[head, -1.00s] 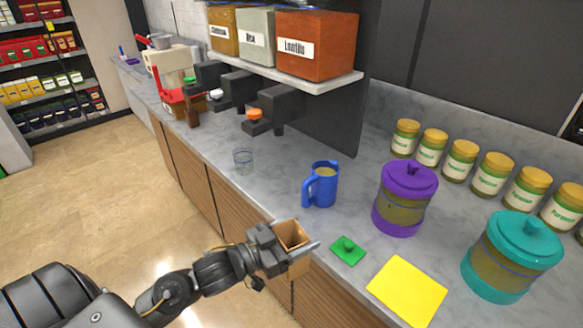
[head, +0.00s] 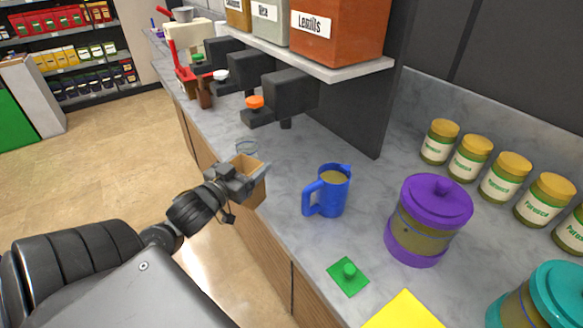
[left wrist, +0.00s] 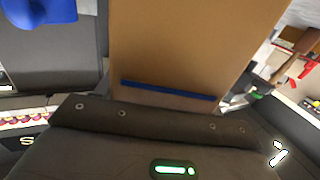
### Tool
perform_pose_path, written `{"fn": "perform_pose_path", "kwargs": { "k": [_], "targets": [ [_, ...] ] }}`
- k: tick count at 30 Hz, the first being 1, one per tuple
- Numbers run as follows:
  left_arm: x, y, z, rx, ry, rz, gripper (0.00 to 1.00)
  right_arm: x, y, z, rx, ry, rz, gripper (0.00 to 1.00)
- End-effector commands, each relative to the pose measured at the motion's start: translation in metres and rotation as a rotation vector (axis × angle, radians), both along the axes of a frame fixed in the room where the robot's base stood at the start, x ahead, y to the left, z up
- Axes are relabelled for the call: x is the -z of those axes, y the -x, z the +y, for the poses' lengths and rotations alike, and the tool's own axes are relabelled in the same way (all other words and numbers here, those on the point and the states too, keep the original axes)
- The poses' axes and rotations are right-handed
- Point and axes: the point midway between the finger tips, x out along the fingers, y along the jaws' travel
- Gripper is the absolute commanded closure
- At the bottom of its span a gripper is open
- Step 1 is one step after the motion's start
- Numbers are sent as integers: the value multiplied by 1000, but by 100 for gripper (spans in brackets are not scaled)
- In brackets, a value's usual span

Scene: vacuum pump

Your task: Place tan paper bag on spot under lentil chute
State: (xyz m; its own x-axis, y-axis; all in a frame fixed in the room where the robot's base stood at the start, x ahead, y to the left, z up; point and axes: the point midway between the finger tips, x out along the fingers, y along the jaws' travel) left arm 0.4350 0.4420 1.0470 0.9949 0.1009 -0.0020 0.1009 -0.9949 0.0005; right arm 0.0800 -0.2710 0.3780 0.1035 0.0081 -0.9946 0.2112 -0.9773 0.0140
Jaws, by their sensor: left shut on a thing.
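The tan paper bag (head: 256,184) is held upright, open end up, by my left gripper (head: 243,180) at the counter's front edge. The gripper is shut on it. In the left wrist view the tan bag (left wrist: 195,45) fills the middle, close to the camera. The lentil chute (head: 284,98) is a dark spout with an orange knob (head: 255,102), below the orange bin labelled Lentils (head: 340,30). The bag is nearer to me than the chute and lower. The counter spot under the chute looks bare. My right gripper is not in view.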

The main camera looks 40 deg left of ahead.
Motion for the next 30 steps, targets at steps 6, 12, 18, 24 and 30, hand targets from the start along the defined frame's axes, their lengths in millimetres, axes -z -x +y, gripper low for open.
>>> {"fn": "perform_pose_path", "kwargs": {
  "k": [6, 12, 18, 24, 30],
  "targets": [
    [1, -34, 2, 4, -5, -7, 54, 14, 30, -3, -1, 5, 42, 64],
    [2, -85, 8, 1, -4, -6, 54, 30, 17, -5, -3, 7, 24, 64],
    [1, -134, 14, -2, -2, -5, 54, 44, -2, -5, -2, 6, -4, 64],
    [1, -168, 17, -1, 0, -3, 54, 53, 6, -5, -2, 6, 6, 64],
    [0, -178, 18, 0, 0, 0, 54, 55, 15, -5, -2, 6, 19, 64]
  ]
}}
